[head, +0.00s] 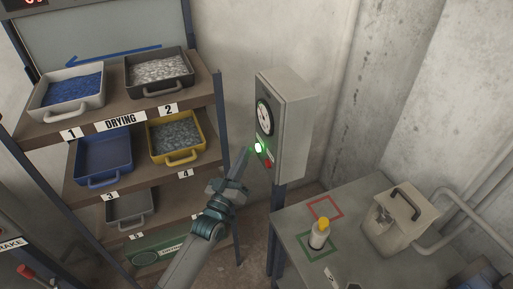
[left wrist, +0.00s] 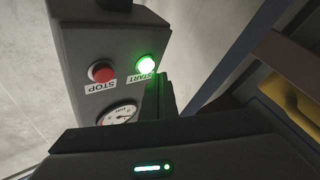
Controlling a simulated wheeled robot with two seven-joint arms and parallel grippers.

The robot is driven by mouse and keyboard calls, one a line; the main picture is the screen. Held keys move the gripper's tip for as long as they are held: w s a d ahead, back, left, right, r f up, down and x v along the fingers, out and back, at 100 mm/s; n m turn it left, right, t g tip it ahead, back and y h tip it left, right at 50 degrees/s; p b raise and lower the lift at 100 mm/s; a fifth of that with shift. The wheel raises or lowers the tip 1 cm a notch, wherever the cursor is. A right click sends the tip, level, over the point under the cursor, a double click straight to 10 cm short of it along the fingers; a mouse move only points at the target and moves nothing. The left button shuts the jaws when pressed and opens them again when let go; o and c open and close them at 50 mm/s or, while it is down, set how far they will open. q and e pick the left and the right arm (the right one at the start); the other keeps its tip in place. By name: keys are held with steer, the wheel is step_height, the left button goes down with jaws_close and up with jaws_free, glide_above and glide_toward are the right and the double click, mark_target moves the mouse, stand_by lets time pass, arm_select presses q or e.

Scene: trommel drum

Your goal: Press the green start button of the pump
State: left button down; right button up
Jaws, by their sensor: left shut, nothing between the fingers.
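The pump's control box (head: 291,122) is a grey box on a post, with a round gauge (head: 264,117) on its front. The green start button (head: 258,148) glows brightly; it also shows lit in the left wrist view (left wrist: 146,64), beside its START label. The red stop button (left wrist: 102,72) is next to it, and also shows in the head view (head: 267,164). My left gripper (head: 246,155) is shut and empty, its tip close to the start button. I cannot tell whether the tip touches it. My right gripper is not in view.
A drying rack (head: 122,120) with several numbered trays stands to the left. On the right, a grey table (head: 291,227) holds a yellow-capped bottle (head: 319,236) on a green-outlined square and a lidded box (head: 394,224). A red-outlined square (head: 325,208) is empty.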

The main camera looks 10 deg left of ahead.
arm_select(q)
steer(key=shift+s+a+p, duration=0.25)
steer(key=shift+s+a, duration=0.45)
steer(key=shift+a, duration=0.35)
steer(key=shift+s+a+p, duration=0.25)
steer(key=shift+s+a, duration=0.45)
steer(key=shift+a, duration=0.35)
